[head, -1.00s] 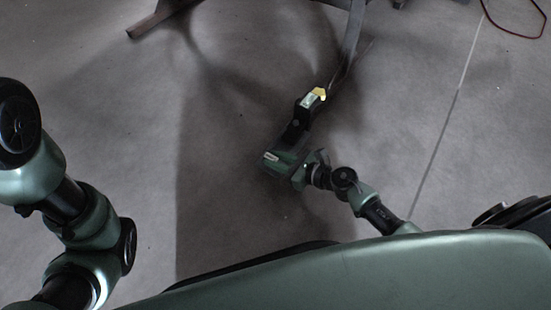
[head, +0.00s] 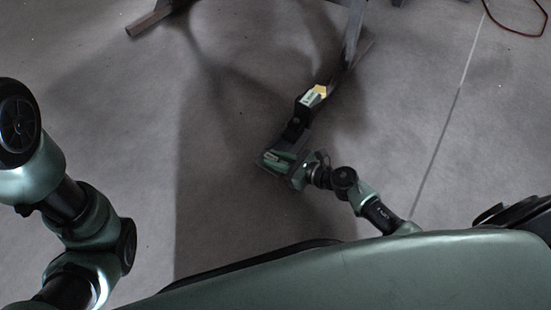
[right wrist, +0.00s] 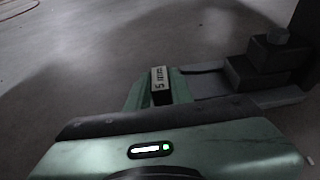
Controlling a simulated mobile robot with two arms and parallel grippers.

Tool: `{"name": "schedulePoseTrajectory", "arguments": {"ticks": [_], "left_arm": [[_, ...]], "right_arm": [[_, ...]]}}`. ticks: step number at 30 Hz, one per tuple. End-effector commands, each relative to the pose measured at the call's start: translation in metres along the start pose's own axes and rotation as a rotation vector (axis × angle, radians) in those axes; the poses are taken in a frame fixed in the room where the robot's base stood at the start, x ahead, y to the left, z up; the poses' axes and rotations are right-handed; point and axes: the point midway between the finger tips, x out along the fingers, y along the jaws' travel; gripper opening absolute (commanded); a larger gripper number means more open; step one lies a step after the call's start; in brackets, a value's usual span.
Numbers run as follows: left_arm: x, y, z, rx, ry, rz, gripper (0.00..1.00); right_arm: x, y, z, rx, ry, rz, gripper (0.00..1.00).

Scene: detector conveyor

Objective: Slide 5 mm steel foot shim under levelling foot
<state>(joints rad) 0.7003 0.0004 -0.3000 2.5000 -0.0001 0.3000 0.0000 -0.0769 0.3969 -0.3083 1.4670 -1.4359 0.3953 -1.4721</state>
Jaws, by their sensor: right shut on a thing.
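My right gripper (head: 312,97) is low over the floor and shut on the shim (right wrist: 160,85), a small block with a pale "5 mm" label. In the head view a yellow piece (head: 320,90) shows at the gripper's tip. In the right wrist view the levelling foot (right wrist: 262,58) shows as a dark stepped block to the right of the jaws, with a flat plate (right wrist: 275,97) low beside it. The shim appears apart from the foot; its far end is hidden. My left arm is at the left edge of the head view, but its gripper is out of view.
A dark metal leg (head: 355,35) comes down from the top, close beyond the right gripper. Another frame foot (head: 148,23) stands on the floor at upper left. A red cable (head: 515,32) lies at upper right. The floor between is clear.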

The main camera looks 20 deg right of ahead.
Motion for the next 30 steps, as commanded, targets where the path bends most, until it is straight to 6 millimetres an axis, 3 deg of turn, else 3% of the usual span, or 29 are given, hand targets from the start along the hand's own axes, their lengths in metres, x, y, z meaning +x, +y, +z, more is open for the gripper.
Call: {"name": "schedulePoseTrajectory", "arguments": {"ticks": [30], "left_arm": [[-0.012, 0.002, -0.004, 0.0, 0.0, 0.0, 0.36]], "right_arm": [[0.0, -0.032, 0.001, -0.001, -0.002, -0.002, 0.0]]}}
